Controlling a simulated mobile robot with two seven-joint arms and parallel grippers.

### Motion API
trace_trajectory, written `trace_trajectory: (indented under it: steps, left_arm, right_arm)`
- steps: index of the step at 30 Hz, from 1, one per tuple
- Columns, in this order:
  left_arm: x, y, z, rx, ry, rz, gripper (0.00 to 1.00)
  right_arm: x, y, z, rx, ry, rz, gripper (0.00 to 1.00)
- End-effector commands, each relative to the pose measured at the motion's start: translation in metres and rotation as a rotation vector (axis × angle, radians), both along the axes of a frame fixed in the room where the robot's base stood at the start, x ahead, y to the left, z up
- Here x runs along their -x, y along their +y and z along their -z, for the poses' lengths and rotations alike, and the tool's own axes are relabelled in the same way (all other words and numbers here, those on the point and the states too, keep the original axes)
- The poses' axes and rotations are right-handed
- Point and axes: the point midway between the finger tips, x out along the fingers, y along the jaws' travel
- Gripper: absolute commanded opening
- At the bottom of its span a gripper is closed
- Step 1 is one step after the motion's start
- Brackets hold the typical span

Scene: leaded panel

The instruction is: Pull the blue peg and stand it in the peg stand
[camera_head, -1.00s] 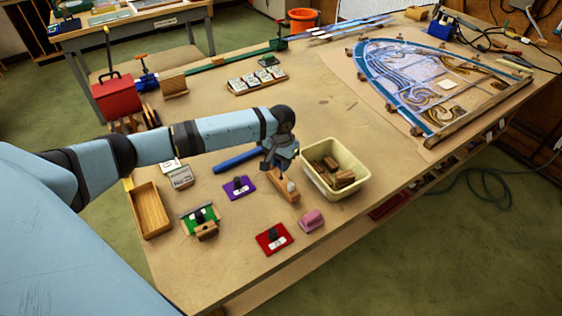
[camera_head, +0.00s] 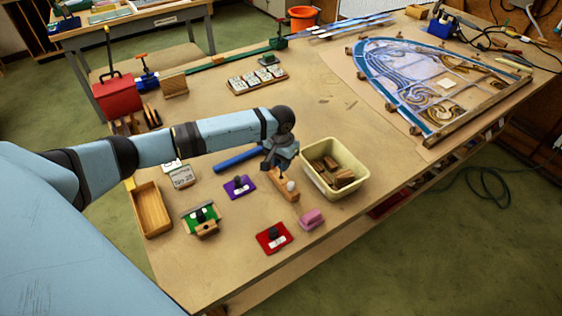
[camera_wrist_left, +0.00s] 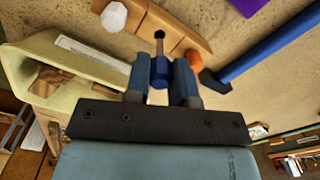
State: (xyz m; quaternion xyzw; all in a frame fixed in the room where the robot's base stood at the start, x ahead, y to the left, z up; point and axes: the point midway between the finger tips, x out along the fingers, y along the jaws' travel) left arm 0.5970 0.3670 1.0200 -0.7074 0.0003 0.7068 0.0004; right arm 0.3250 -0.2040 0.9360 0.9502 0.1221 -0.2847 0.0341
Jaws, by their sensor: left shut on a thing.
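My left gripper (camera_head: 279,169) is over the small wooden block (camera_head: 285,187) near the middle of the bench. In the left wrist view my left gripper (camera_wrist_left: 160,75) is shut on the blue peg (camera_wrist_left: 159,72), with a finger on each side of its blue head. The peg's thin metal shaft points at the wooden block (camera_wrist_left: 180,33); I cannot tell whether its tip is in the block or just above it. A white knob (camera_wrist_left: 114,17) and an orange knob (camera_wrist_left: 194,60) stand at the block on either side. I cannot tell whether this block is the peg stand. My right gripper is out of view.
A cream bin (camera_head: 361,181) with brown blocks stands close right of the gripper. A blue bar (camera_head: 237,160) lies left of it. Purple (camera_head: 238,188), red (camera_head: 273,238) and green (camera_head: 190,221) pieces and a pink block (camera_head: 312,219) lie nearby. The bench behind is mostly clear.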

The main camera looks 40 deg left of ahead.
Motion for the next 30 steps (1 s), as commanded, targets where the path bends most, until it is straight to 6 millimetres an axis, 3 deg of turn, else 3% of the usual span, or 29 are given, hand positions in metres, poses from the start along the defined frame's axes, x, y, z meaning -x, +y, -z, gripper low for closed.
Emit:
trace_trajectory:
  steps: [30]
  left_arm:
    - [0.0, 0.0, 0.01, 0.0, 0.001, -0.001, 0.0]
  right_arm:
    - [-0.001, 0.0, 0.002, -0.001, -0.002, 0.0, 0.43]
